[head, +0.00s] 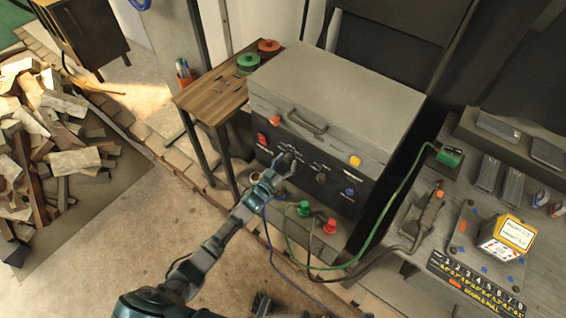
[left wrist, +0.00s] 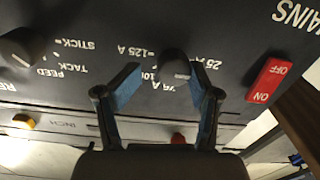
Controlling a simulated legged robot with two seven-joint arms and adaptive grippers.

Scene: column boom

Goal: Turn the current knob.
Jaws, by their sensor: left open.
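The current knob (left wrist: 175,65) is a dark round knob with a light mark, ringed by ampere markings on the dark front panel. The panel belongs to a grey welding machine (head: 335,85) in the head view. My left gripper (left wrist: 165,76) is open with blue-padded fingers, one on each side of the knob in the picture. I cannot tell whether they touch it. In the head view my left gripper (head: 278,173) is in front of the panel's left half and hides part of it.
In the wrist view, a mode knob (left wrist: 20,47) is left and a red mains switch (left wrist: 269,80) right. Green (head: 304,208) and red (head: 330,225) connectors with cables are below the panel. A wooden side table (head: 207,95) stands left; a cluttered bench (head: 470,230) stands right.

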